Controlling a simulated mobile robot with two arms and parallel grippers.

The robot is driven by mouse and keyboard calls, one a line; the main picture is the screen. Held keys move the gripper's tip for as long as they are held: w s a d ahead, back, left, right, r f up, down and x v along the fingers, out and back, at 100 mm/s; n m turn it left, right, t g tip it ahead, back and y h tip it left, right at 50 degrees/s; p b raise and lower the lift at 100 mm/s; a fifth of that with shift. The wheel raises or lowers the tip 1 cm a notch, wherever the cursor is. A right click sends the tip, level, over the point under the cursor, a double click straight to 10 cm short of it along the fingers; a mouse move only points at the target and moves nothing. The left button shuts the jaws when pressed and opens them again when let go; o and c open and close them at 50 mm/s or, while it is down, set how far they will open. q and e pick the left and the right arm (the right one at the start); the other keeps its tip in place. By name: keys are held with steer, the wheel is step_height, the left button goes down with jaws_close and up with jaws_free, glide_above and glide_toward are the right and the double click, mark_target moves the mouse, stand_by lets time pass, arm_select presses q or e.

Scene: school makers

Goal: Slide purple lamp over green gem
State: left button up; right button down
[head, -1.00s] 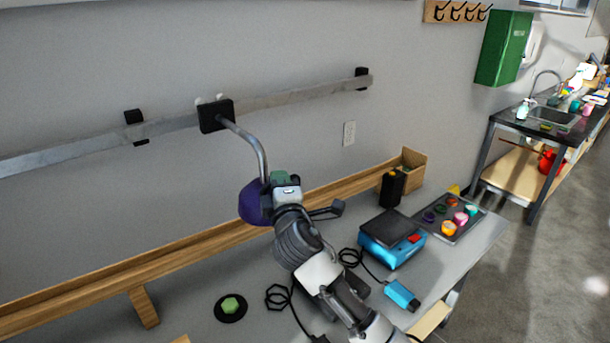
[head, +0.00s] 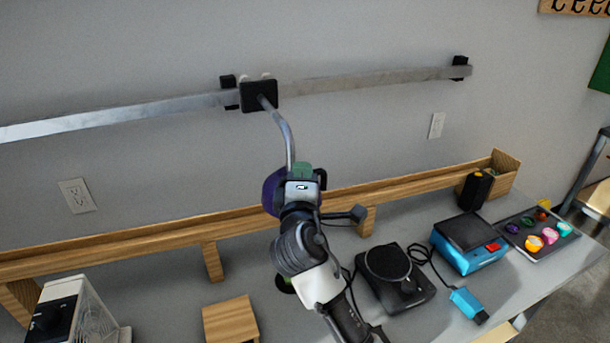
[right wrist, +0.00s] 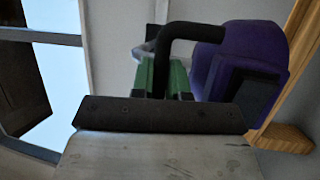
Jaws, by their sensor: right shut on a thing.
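The purple lamp (head: 270,190) hangs by a curved metal arm from a black carriage (head: 259,96) on the wall rail. My right gripper (head: 303,174) is at the lamp's shade and shut on the lamp, covering much of it. In the right wrist view the purple shade (right wrist: 265,55) is beside my gripper's green-tipped fingers (right wrist: 160,78). The black disc (head: 283,284) that bears the green gem shows only as a sliver beside my right arm, below the lamp in the picture. The gem itself is hidden behind the arm. My left gripper is not in view.
The metal rail (head: 370,81) has a black bracket (head: 229,92) close to the carriage's left. A wooden ledge (head: 130,231) runs along the wall. A black round-topped device (head: 388,265), a blue scale (head: 468,243) and a wooden block (head: 230,322) stand on the bench.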

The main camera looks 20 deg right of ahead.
steer(key=c, duration=1.1)
jaws_free()
steer(key=shift+c, duration=0.2)
steer(key=b+v, duration=0.3)
steer(key=v, duration=0.7)
steer(key=shift+s, duration=0.4)
steer(key=shift+a, duration=0.1)
